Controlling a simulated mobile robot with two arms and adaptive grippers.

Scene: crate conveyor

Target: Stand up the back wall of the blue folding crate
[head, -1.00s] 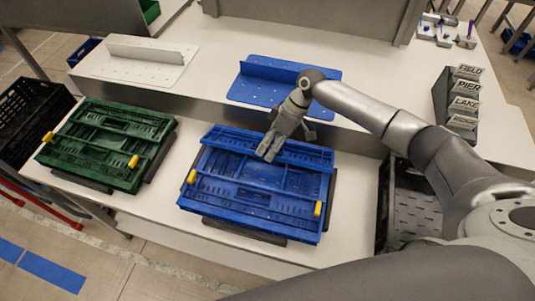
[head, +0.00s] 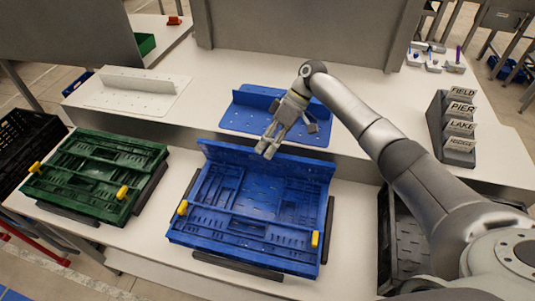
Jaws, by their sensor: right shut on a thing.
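The blue folding crate (head: 190,236) sits on the white bench in the middle of the head view. Its back wall (head: 305,170) is raised along the far edge, steep, though I cannot tell whether it is fully upright. The other walls lie folded flat inside the base, with a yellow latch at the left and right sides. My right gripper (head: 268,148) is at the top edge of the back wall, near its middle, shut on it. The fingers hide a small part of that edge. My left gripper is not in view.
A folded green crate (head: 80,210) lies to the left. A blue perforated bracket (head: 250,122) and a white one (head: 110,97) rest on the shelf behind. Labelled blocks (head: 460,125) stand at the right, above a dark crate (head: 408,250).

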